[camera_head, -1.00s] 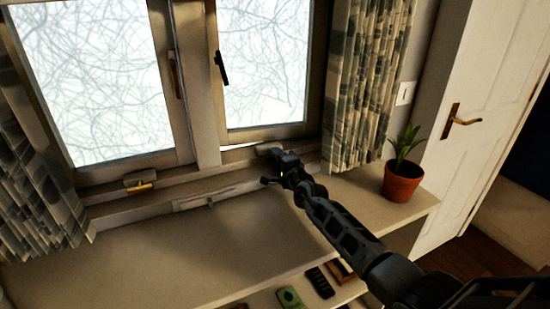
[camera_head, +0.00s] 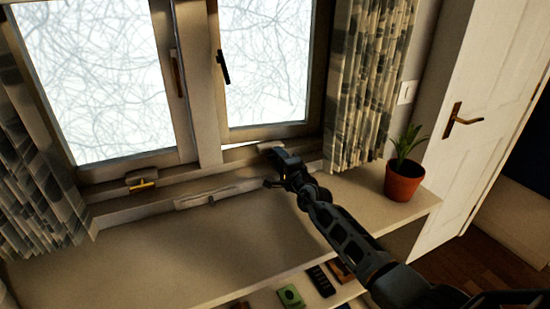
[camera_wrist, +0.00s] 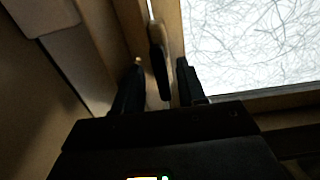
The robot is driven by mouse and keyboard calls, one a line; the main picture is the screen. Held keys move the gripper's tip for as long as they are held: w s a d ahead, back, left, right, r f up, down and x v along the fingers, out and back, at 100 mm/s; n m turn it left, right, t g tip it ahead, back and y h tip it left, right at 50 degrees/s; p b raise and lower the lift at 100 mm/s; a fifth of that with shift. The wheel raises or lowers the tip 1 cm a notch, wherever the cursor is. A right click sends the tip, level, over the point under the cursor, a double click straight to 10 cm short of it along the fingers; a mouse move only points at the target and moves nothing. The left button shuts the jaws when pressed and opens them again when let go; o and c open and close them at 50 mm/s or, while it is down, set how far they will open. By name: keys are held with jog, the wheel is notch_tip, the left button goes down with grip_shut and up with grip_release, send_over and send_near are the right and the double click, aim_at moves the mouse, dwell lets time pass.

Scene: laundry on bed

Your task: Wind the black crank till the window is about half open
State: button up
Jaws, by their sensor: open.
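The black crank (camera_wrist: 158,72) shows in the wrist view as a dark upright arm on a tan base (camera_wrist: 170,28). My gripper (camera_wrist: 160,76) is open, with one finger on each side of the crank. I cannot tell whether either finger touches it. In the head view my gripper (camera_head: 281,164) is at the lower frame below the right window sash (camera_head: 265,65) and hides most of the crank. A thin bright gap (camera_head: 240,147) shows under that sash, which looks slightly open.
A black handle (camera_head: 223,67) is on the right sash. A brass-coloured latch (camera_head: 142,184) sits below the left window. A potted plant (camera_head: 404,180) stands on the sill's right end, near the patterned curtain (camera_head: 360,85). Small items, including a black remote (camera_head: 321,280), lie below. The sill's middle is clear.

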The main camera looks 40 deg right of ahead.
jog(key=shift+v, duration=3)
jog(key=shift+a+r, duration=0.1)
